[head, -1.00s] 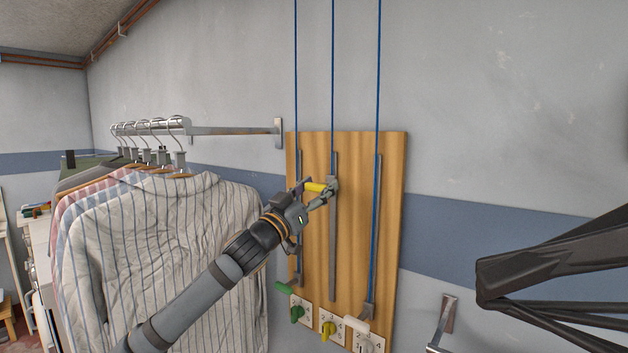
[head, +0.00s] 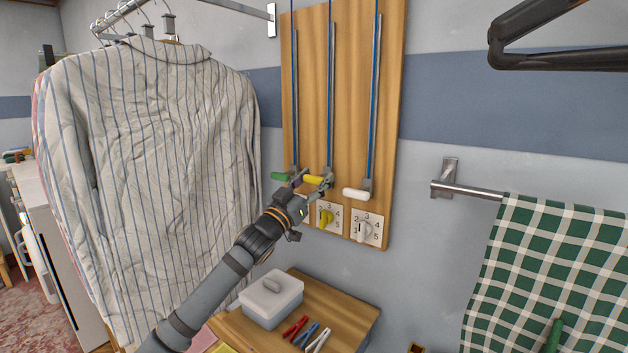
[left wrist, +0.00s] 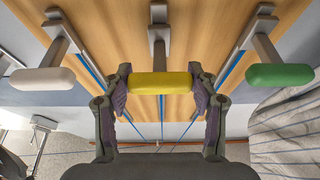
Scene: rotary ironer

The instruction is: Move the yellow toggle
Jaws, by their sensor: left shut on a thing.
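The yellow toggle (head: 315,180) is a short rounded bar on a metal slide, on the middle rail of a wooden board (head: 345,110). It is near the rail's low end, about level with the green bar (head: 281,176) on its left and a little above the white bar (head: 356,194) on its right. My left gripper (head: 311,184) is shut on the yellow toggle. In the left wrist view the toggle (left wrist: 160,86) lies crosswise between both fingers, with the white bar (left wrist: 43,79) and green bar (left wrist: 280,76) apart on either side. My right gripper is not in view.
Just below are numbered dials, one with a yellow knob (head: 325,218) and one with a white knob (head: 363,230). Striped shirts (head: 150,150) hang at left. A checked cloth (head: 550,270) hangs at right.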

